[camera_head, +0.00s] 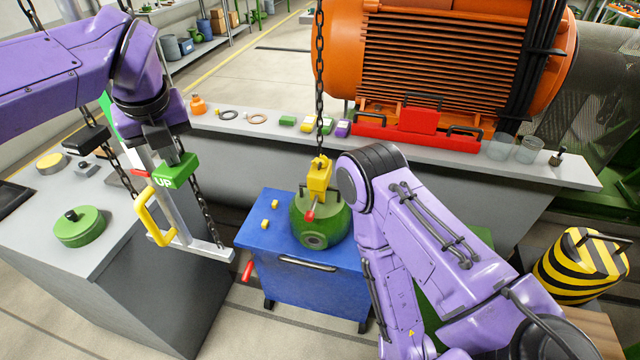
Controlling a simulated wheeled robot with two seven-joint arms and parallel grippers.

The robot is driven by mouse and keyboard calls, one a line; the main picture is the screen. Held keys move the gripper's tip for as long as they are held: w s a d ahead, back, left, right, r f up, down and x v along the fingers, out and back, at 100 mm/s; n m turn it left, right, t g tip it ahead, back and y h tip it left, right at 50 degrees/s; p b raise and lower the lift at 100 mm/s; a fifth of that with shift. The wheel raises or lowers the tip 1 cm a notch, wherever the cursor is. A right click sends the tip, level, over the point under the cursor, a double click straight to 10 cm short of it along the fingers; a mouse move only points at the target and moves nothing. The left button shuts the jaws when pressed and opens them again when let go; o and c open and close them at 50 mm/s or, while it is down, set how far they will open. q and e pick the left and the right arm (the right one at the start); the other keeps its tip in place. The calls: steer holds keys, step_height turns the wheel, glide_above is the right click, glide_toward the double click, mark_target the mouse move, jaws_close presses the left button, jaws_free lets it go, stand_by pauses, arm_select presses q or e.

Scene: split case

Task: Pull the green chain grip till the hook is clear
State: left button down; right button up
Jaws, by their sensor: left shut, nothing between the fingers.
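The green chain grip (176,169), marked "UP", hangs on a dark chain at the left, in front of a grey bracket. My left gripper (166,148) is shut and empty right at its top; I cannot tell whether they touch. The yellow hook block (319,176) hangs on the hoist chain (319,80) in the middle. Its lower end with a red tip is at the top of the round green casing (322,222); whether the hook is engaged there is hard to tell. My right arm crosses the right foreground, and its gripper is not in view.
The casing sits on a blue cart (300,285). A grey bracket with a yellow handle (150,215) stands close below my left gripper. A grey cabinet with a green lid (80,227) is at left. An orange motor (450,60) stands behind a long bench. A striped drum (580,268) is at right.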

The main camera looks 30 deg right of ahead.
mark_target(181, 179)
arm_select(q)
steer(key=shift+f+b, duration=2.35)
steer(key=shift+f, duration=0.95)
steer(key=shift+r, duration=0.1)
steer(key=r+p, duration=0.9)
steer(key=r, duration=0.1)
steer(key=shift+w+a, duration=0.1)
steer(key=shift+w, duration=0.2)
steer(key=shift+f, duration=0.1)
step_height(181, 179, up, 7)
steer(key=p, duration=0.5)
